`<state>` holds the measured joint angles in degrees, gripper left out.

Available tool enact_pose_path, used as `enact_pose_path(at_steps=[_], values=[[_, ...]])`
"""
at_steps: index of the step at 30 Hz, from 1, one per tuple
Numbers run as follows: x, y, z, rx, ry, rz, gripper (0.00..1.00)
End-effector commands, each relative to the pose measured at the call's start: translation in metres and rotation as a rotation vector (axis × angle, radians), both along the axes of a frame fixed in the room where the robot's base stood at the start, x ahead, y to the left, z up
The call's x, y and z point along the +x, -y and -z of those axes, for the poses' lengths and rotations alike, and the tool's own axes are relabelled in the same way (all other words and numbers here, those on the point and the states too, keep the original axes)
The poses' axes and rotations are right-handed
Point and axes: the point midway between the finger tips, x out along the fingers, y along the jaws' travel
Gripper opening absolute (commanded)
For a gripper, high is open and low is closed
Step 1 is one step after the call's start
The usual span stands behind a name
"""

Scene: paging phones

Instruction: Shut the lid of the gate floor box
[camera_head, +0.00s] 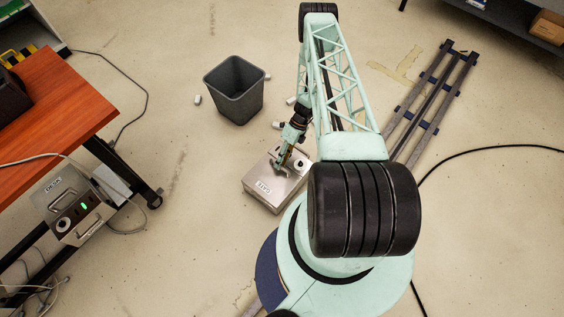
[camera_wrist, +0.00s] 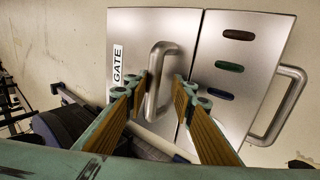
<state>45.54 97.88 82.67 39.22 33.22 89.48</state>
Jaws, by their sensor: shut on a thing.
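The gate floor box (camera_head: 263,191) is a metal box on the floor, with a GATE label at its front. In the wrist view its lid (camera_wrist: 133,37) carries a silver handle (camera_wrist: 163,70). The lid looks flat beside the panel (camera_wrist: 253,58), with a thin seam between; I cannot tell if it is fully down. My gripper (camera_head: 283,166) is over the box. In the wrist view my gripper (camera_wrist: 163,88) has one finger on each side of the lid handle and is shut on it. The fingers hide part of the lid's near edge.
The panel has red, green and blue slots and a larger side handle (camera_wrist: 282,105). A grey bin (camera_head: 235,92) stands behind the box, with small white pieces (camera_head: 197,99) around it. The orange desk (camera_head: 45,100) and a DESK box (camera_head: 70,205) are at left. Floor rails (camera_head: 430,100) lie at right.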

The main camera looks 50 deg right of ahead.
Motion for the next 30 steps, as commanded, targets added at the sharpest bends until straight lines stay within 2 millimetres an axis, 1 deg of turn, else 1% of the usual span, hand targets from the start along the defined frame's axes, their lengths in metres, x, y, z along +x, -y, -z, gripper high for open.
enact_pose_path(at_steps=[1,6,13,14,15,18,30], values=[[0.0021,0.0094,0.0079,-0.02,0.006,0.003,0.05],[0.0017,0.0087,0.0078,-0.017,0.006,0.003,0.07],[0.0014,0.0092,0.0076,-0.017,0.006,0.003,0.08],[0.0013,0.0092,0.0076,-0.017,0.006,0.003,0.25],[0.0013,0.009,0.0075,-0.017,0.006,0.003,0.25],[0.0012,0.0086,0.0071,-0.017,0.006,0.003,0.27],[0.0014,0.0076,0.0059,-0.016,0.005,0.002,0.24]])
